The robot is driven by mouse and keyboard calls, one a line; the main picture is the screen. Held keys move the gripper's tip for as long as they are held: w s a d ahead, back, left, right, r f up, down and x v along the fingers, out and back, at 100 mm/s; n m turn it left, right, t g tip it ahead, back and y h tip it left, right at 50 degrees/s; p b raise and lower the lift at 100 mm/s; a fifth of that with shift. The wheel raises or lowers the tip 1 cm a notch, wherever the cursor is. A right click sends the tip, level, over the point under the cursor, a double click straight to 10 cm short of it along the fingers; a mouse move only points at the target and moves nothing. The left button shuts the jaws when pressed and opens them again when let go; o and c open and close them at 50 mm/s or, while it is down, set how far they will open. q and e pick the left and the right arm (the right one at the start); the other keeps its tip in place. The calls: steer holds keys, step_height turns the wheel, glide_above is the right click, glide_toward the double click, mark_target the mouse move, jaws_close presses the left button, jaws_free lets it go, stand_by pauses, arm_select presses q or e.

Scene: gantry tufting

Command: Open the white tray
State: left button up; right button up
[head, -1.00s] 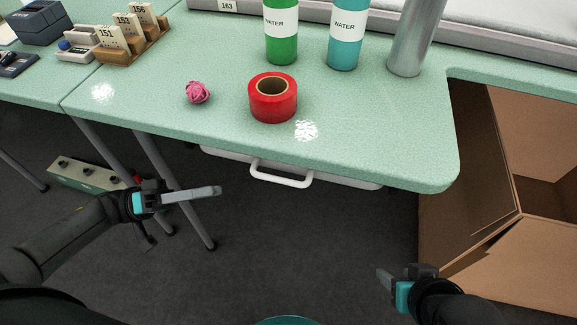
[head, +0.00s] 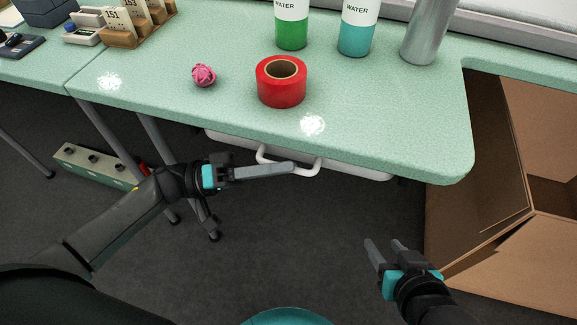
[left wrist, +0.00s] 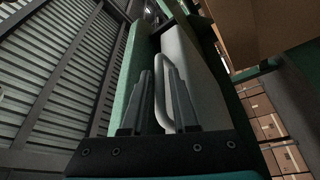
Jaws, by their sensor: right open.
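The white tray (head: 352,170) sits under the front edge of the green table, largely hidden by the tabletop. Its white loop handle (head: 318,164) sticks out at the front. My left gripper (head: 284,170) is at the handle, its fingers overlapping the loop in the head view. In the left wrist view the fingers (left wrist: 163,82) stand apart, with the white handle (left wrist: 170,78) showing between and behind them and the tray's pale front (left wrist: 198,85) beyond. I cannot tell whether they touch. My right gripper (head: 385,243) is open and empty, low and to the right.
On the table (head: 400,125) stand a red tape roll (head: 281,91), a pink yarn ball (head: 203,75), a green bottle (head: 291,30), a blue bottle (head: 356,35) and a metal cylinder (head: 425,35). An open cardboard box (head: 500,265) stands at right. A control box (head: 95,165) lies left.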

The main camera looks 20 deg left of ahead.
arm_select(q)
steer(key=shift+x, duration=0.9)
jaws_close()
stand_by(0.9)
